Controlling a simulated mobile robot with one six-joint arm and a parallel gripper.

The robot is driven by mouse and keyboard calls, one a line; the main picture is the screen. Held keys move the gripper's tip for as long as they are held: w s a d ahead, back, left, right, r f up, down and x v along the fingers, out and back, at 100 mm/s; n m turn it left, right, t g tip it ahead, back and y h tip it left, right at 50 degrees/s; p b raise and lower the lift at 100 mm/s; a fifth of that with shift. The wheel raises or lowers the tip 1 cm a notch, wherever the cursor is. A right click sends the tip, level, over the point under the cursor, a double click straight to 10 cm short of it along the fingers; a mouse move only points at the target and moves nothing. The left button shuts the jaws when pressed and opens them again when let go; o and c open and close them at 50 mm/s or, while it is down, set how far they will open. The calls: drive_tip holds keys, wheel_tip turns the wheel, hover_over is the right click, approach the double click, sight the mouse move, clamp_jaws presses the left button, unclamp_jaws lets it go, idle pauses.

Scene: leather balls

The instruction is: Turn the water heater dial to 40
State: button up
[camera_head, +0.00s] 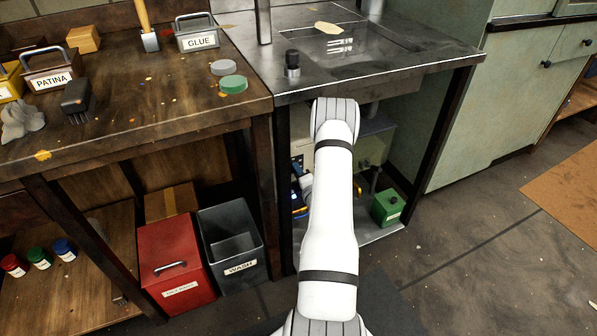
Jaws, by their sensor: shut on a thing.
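A pale beige box, likely the water heater (374,148), stands under the metal sink table, mostly behind my white arm. Its dial does not show; I cannot read any setting. My arm reaches forward to the sink table's front edge and bends down there. A small white part with dark and blue pieces shows just left of the arm under the sink; I cannot tell what it is. My gripper's fingers are hidden, so I cannot see what they touch.
The metal sink table (440,60) overhangs the space, with a dark leg on each side. A green box (388,207) sits on the low shelf, right of my arm. A grey WASH bin (232,247) and red box (174,262) stand left.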

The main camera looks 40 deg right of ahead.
drive_tip(key=shift+d+m+y+p, duration=0.1)
drive_tip(key=shift+m+y+p, duration=0.35)
drive_tip(key=shift+m, duration=1.9)
drive_tip(key=shift+m+y+p, duration=0.1)
drive_tip(key=shift+m+p, duration=0.6)
drive_tip(key=shift+m, duration=1.65)
drive_tip(key=o, duration=1)
drive_tip(key=shift+c, duration=0.2)
drive_tip(key=shift+s, duration=0.15)
drive_tip(key=p+v, duration=0.1)
drive_tip(key=v, duration=0.6)
drive_tip(key=shift+s+p, duration=0.35)
drive_tip(key=shift+p, duration=0.05)
